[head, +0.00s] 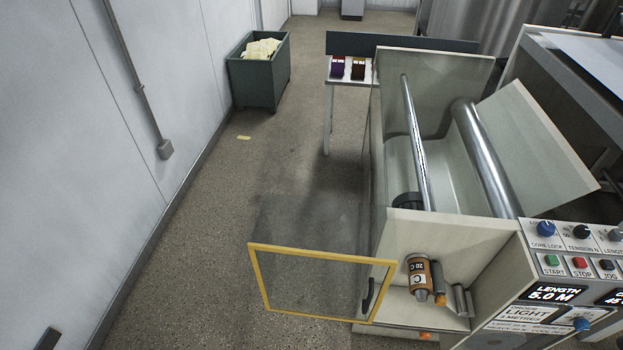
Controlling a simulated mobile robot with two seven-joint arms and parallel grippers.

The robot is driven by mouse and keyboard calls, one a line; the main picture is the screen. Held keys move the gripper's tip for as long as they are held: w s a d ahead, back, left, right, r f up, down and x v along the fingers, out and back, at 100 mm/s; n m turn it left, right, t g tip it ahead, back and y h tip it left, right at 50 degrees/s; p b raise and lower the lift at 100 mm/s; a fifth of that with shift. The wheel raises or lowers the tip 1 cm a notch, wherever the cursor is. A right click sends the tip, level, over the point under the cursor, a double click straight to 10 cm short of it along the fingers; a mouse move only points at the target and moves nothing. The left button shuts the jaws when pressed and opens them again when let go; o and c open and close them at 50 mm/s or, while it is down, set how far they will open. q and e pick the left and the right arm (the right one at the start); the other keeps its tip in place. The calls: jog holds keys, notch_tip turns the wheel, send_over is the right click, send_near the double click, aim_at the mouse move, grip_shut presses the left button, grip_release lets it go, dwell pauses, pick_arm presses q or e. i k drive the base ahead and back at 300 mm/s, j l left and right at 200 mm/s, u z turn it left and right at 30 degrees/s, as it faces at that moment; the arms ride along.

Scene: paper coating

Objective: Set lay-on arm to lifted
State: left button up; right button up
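The coating machine (435,225) stands at the right with an open-topped bay. A thin bright shaft (415,140) and a thicker metal roller (485,155) run through the bay. A pale web or sheet (535,140) rises behind the thick roller. I cannot tell for sure which part is the lay-on arm, or whether it is lifted. A dark round part (405,200) sits at the near end of the thin shaft, partly hidden by the front wall. Neither of my grippers shows in the head view.
A yellow-framed clear guard door (320,252) stands out from the machine's front left. A control panel (553,245) with knobs and START, STOP and JOG buttons is at the right. A labelled brown cylinder (419,275) is in the front recess. A green bin (258,83) stands by the wall.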

aim_at(439, 291)
jog(key=z, duration=1.4)
jog(key=i+l+u, duration=0.1)
jog(key=l+u, duration=0.35)
jog(key=l, duration=0.25)
jog(key=k, duration=0.5)
jog(key=i+j+z, duration=0.15)
jog(key=j, duration=0.15)
jog(key=i+j+z, duration=0.35)
jog(key=j, duration=0.3)
jog(key=u, duration=0.1)
